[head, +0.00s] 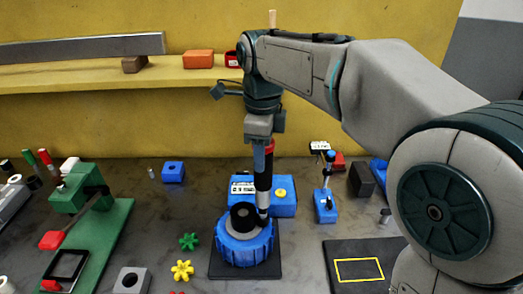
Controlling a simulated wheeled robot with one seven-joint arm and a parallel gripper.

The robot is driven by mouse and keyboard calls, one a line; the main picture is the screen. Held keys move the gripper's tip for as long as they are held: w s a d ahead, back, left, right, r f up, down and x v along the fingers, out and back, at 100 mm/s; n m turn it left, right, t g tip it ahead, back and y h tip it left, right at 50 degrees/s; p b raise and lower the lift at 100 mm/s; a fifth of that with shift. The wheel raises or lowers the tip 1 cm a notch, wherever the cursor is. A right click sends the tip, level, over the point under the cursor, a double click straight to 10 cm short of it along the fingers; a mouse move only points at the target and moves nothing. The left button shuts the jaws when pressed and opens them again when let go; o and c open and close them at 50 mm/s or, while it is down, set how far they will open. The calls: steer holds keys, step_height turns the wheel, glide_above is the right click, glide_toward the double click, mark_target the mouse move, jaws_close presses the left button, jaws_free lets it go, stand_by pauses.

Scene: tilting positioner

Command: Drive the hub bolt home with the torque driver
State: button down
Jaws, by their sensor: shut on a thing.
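My gripper (262,148) points down above the middle of the bench and is shut on the torque driver (263,180). The driver has a dark body with a red part at the top and a light band, and it hangs about upright. Its lower end is at the right side of the blue, notched round positioner (246,251), beside the black hub (243,215) on its grey top. I cannot tell whether the tip touches anything. The hub bolt cannot be made out. A blue box (284,207) with a yellow knob stands just behind the positioner.
A green stand (108,228) with a red handle fills the left. Green and yellow star knobs (182,270) lie left of the positioner. A blue-based stand (325,208) and a dark block (361,180) are to the right. A black mat (340,249) with a yellow outline is clear.

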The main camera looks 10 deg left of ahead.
steer(key=shift+f, duration=0.1)
steer(key=shift+r+p, duration=2.85)
steer(key=shift+r, duration=0.2)
